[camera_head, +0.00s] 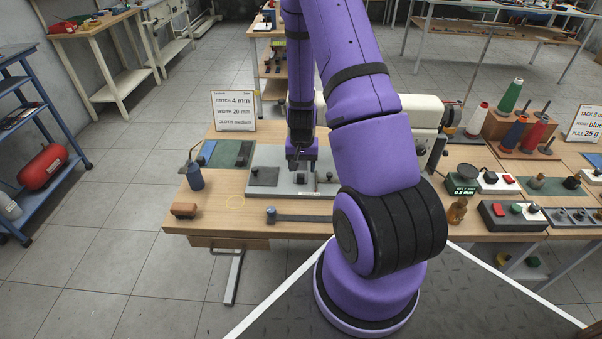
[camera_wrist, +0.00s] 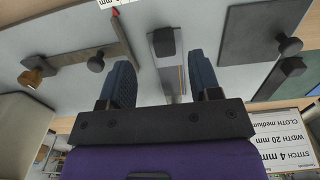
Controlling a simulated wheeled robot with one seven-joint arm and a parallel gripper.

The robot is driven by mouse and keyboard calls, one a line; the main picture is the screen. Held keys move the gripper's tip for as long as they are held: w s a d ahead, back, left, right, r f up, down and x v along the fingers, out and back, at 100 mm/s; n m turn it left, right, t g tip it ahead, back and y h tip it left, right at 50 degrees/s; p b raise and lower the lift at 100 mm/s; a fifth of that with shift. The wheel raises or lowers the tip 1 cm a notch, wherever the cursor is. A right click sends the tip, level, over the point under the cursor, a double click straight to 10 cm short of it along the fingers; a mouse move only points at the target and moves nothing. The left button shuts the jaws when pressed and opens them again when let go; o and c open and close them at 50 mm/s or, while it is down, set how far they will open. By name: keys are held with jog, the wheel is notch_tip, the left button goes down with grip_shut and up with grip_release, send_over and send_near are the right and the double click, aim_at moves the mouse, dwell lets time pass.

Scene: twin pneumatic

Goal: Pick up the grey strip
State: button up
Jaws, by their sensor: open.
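My gripper (camera_head: 300,163) points down over a pale grey plate (camera_head: 287,188) on the wooden table. In the wrist view my gripper (camera_wrist: 160,62) is open, with blue-grey fingers on either side of a narrow grey piece (camera_wrist: 171,78) with a black block (camera_wrist: 164,41) on its end. I cannot tell whether the fingers touch it; nothing is gripped. A long dark grey strip (camera_head: 305,218) lies along the table's front, with a round knob at its left end; my arm hides its right end. I cannot tell which of these two is the grey strip.
A dark knobbed plate (camera_head: 264,176) lies left of my gripper. It also shows in the wrist view (camera_wrist: 250,32). A sign (camera_head: 234,110) stands behind. Switch boxes (camera_head: 512,216) crowd the right.

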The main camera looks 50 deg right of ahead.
aim_at(301, 177)
jog(key=shift+a+f, duration=0.15)
jog(key=shift+f, duration=1.2)
jog(key=shift+a+f, duration=0.1)
jog(key=shift+f, duration=1.25)
jog(key=c, duration=1)
